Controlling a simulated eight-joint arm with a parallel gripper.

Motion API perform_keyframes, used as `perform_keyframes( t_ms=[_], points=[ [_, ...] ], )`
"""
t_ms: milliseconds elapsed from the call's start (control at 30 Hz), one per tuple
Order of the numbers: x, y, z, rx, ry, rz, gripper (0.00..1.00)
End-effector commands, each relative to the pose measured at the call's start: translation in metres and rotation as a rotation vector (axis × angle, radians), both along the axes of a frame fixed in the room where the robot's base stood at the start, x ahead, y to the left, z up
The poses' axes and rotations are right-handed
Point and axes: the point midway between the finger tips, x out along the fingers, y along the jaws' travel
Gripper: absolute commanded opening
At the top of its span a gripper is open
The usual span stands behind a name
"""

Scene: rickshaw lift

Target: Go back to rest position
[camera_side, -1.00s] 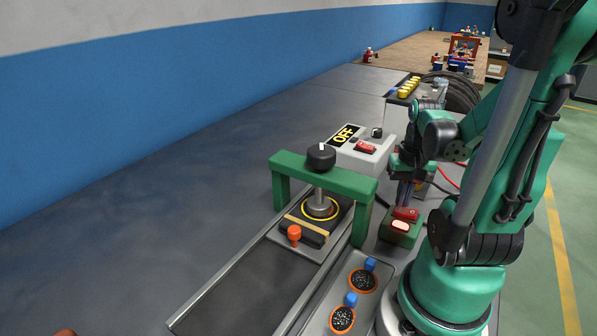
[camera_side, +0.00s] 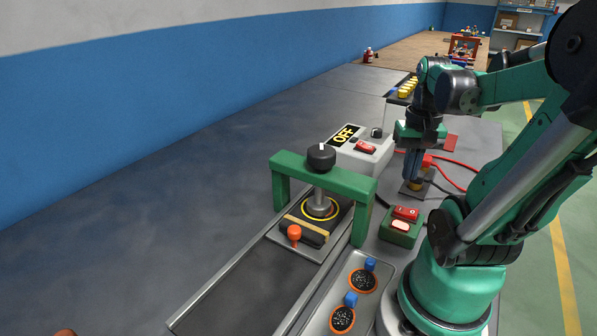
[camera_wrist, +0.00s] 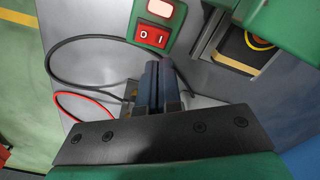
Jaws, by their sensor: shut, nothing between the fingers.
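My gripper (camera_side: 413,170) is shut and empty, pointing down behind the green switch box in the side view. Its dark fingers also show side by side in the wrist view (camera_wrist: 160,85). The green switch box (camera_side: 398,234) has a red rocker (camera_side: 405,213) and a pale button (camera_side: 400,226). In the wrist view the red rocker (camera_wrist: 152,35) shows its I and O marks, apart from my fingers. A small dark base with a yellow part (camera_side: 412,188) sits around or behind my fingertips; I cannot tell whether they touch it.
A green press frame (camera_side: 282,190) with a black knob (camera_side: 321,157) stands left of the switch box. A control box (camera_side: 370,157) reads OFF. Red cables (camera_side: 461,164) lie at right. A tray (camera_side: 383,290) holds two discs with blue handles. The table's left side is clear.

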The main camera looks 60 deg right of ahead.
Motion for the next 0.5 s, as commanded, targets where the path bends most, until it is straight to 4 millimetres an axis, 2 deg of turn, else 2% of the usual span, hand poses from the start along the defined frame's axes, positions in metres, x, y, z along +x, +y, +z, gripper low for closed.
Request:
perform_keyframes(
  t_ms=[167, 333, 500],
  points=[
    [0.004, 0.01, 0.002, 0.015, 0.009, 0.069, 0.0],
    [0.016, 0.057, 0.012, 0.088, 0.052, 0.41, 0.0],
    [0.014, 0.108, 0.022, 0.171, 0.107, 0.804, 0.0]
  ],
)
